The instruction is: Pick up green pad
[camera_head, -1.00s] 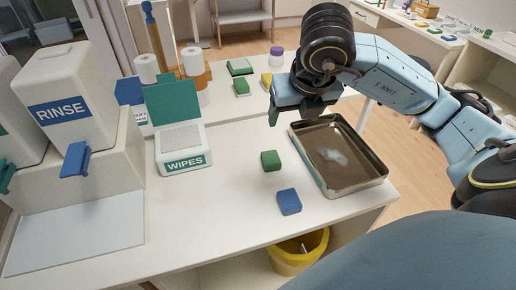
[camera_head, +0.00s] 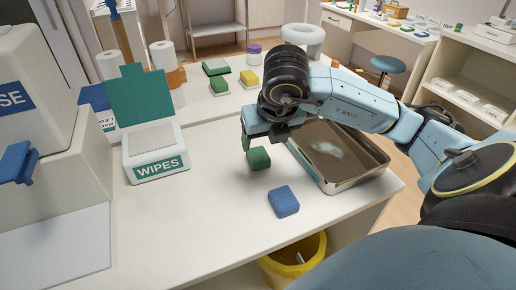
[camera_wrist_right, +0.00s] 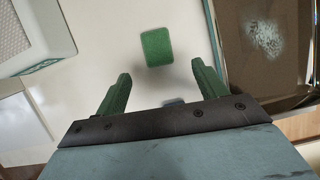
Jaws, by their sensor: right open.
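The green pad (camera_head: 258,158) lies on the white table between the wipes box and the metal tray. In the right wrist view the green pad (camera_wrist_right: 157,47) shows ahead of the fingertips, roughly between their lines and apart from them. My right gripper (camera_head: 262,143) is open and empty, above and just behind the pad in the head view. Its two green fingers (camera_wrist_right: 160,84) stand apart in the right wrist view. My left gripper is not in view.
A blue pad (camera_head: 284,201) lies in front of the green pad. The wipes box (camera_head: 158,165) stands to the left. A yellow bin (camera_head: 290,268) is below the table's front edge.

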